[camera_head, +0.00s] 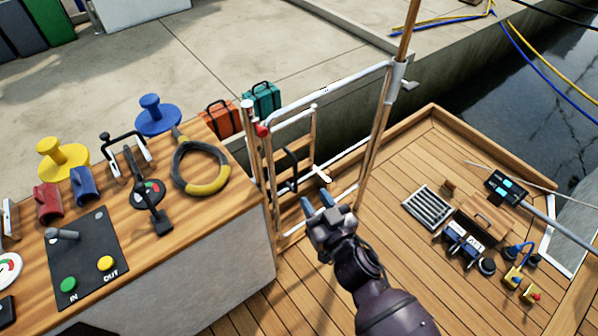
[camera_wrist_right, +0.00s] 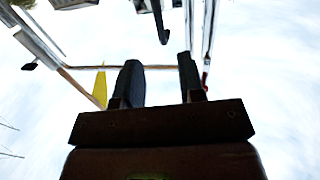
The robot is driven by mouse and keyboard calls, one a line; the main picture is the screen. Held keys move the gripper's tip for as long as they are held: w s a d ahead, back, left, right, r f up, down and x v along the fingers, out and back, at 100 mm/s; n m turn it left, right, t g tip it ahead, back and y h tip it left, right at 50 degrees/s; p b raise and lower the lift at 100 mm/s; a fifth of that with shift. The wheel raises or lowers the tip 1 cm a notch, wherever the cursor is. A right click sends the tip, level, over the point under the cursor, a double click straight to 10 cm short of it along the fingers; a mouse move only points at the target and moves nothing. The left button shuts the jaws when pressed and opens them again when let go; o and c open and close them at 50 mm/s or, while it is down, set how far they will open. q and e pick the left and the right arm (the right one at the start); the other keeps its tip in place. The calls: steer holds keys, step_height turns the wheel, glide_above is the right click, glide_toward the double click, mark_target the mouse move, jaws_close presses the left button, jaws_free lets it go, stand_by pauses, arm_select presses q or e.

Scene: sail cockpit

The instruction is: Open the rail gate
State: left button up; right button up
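The rail gate (camera_head: 330,88) is a white tubular frame in the middle of the head view. It spans between a left post with a white cap (camera_head: 247,105) and a taller right post (camera_head: 384,130) with a grey fitting (camera_head: 397,78). A red piece (camera_head: 262,129) sits at the gate's upper left corner. A dark handle (camera_head: 290,163) shows within the gate's outline. My right gripper (camera_head: 317,202) is in front of the gate's lower part, fingers apart and empty; contact cannot be told. Its fingers (camera_wrist_right: 160,80) also show apart in the right wrist view. My left gripper is out of view.
A wooden console (camera_head: 215,215) with controls and a coiled ring (camera_head: 200,165) stands left of the gate. Orange (camera_head: 221,118) and teal cases (camera_head: 262,100) lie beyond. A grating (camera_head: 428,207) and small gear rest on the right deck. Planking below the gripper is partly clear.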

mark_target(296, 170)
steer(key=b+x, duration=0.1)
steer(key=x, duration=0.8)
steer(key=shift+w+a+f+b, duration=0.1)
steer(key=shift+w+f+b, duration=0.1)
steer(key=shift+b, duration=0.15)
steer(key=shift+w+a+r, duration=0.15)
steer(key=shift+w+a, duration=0.1)
steer(key=shift+w, duration=0.3)
jaws_close()
